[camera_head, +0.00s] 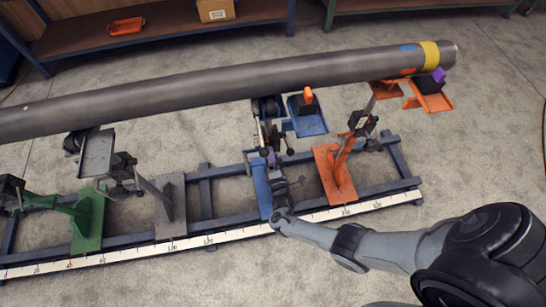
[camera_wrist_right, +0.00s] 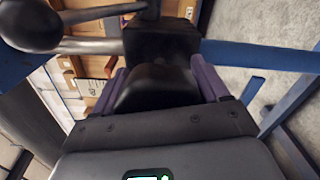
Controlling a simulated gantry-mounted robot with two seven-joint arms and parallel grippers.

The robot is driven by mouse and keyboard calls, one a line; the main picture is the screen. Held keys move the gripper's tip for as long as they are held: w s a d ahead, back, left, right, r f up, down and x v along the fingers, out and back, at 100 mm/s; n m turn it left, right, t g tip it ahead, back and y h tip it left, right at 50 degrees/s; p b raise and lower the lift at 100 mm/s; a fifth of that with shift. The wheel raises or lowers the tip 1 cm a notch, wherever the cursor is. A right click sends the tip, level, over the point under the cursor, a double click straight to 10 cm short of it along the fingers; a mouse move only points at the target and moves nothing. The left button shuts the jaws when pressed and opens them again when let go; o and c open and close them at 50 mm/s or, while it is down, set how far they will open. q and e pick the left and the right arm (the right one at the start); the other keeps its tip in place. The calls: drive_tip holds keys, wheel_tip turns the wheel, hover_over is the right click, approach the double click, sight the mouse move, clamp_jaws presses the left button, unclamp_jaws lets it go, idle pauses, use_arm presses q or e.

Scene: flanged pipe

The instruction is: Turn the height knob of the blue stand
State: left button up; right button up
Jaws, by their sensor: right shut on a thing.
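The blue stand has a blue base plate (camera_head: 259,186) on the rail frame and stands between the grey and orange stands. My right gripper (camera_head: 271,157) reaches it from the front, over the base plate. In the right wrist view, the purple fingers of my right gripper (camera_wrist_right: 160,84) are shut on a dark rounded knob (camera_wrist_right: 150,88), one finger on each side. A black block (camera_wrist_right: 160,45) of the stand is just beyond the knob. In the head view the knob is hidden or too small to tell. My left gripper is not in view.
A long grey pipe (camera_head: 220,83) lies above the stands. The orange stand (camera_head: 334,178) is close on the right; the grey stand (camera_head: 171,205) and green stand (camera_head: 88,222) are on the left. A white ruler (camera_head: 225,236) runs along the front. Shelves (camera_head: 160,28) stand behind.

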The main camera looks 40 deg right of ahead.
idle(0.4)
drive_tip(key=o, duration=1)
drive_tip(key=shift+o, duration=0.2)
drive_tip(key=p+v, duration=0.2)
drive_tip(key=v, duration=0.9)
